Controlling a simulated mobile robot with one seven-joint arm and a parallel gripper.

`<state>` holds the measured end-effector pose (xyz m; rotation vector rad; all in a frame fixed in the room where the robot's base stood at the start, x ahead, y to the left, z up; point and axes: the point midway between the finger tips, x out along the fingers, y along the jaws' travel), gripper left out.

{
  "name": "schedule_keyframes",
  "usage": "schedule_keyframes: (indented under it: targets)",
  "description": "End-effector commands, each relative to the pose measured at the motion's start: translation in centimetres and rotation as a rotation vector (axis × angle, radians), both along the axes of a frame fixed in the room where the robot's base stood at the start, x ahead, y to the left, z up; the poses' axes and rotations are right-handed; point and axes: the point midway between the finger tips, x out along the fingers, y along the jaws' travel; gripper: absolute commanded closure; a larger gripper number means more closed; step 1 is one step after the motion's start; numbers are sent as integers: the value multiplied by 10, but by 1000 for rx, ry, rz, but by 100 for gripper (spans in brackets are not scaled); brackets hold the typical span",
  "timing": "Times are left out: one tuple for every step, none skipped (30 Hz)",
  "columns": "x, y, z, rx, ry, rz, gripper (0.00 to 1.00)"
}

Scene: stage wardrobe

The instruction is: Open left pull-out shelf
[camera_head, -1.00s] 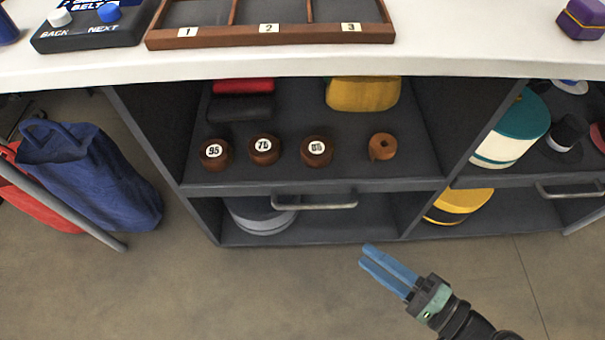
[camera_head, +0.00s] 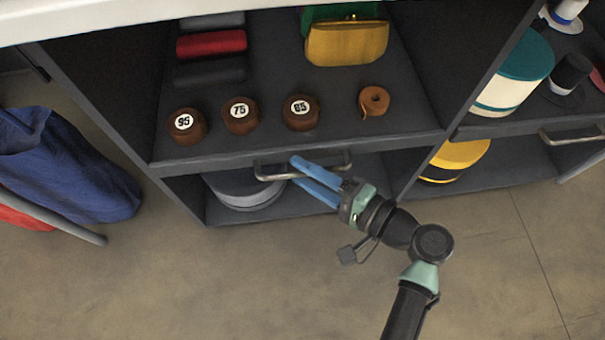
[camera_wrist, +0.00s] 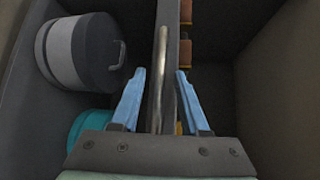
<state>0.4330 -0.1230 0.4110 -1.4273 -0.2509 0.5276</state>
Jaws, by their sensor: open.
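The left pull-out shelf (camera_head: 405,137) is a dark board in the left bay, level with the cabinet front. Its metal bar handle (camera_head: 270,178) runs along the front edge, and the handle also shows upright in the wrist view (camera_wrist: 161,60). My gripper (camera_head: 295,169) is open at the handle, with blue fingers. In the wrist view my gripper (camera_wrist: 160,73) has one finger on each side of the handle and shelf edge, with gaps visible. Whether the fingertips reach past the bar is hard to tell.
A grey round box (camera_head: 243,190) stands below. The right shelf handle (camera_head: 572,136) is beside it. The floor in front is clear.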

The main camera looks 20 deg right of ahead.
Motion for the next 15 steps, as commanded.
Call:
schedule_keyframes:
  targets:
    - [3,2,-2,0,-1,0,55]
    - [5,3,-2,0,-1,0,55]
    - [6,4,-1,0,-1,0,55]
    - [7,4,-1,0,-1,1,55]
    - [7,4,-1,0,-1,1,55]
    - [7,5,-1,0,-1,1,55]
    - [7,5,-1,0,-1,1,55]
    - [7,4,-1,0,-1,0,55]
    - [7,4,-1,0,-1,0,55]
    - [7,4,-1,0,0,0,55]
    - [7,4,0,0,0,0,55]
    - [7,4,0,0,0,0,57]
    - [7,4,-1,0,0,0,62]
    - [7,4,-1,0,0,0,68]
    - [7,4,-1,0,0,0,75]
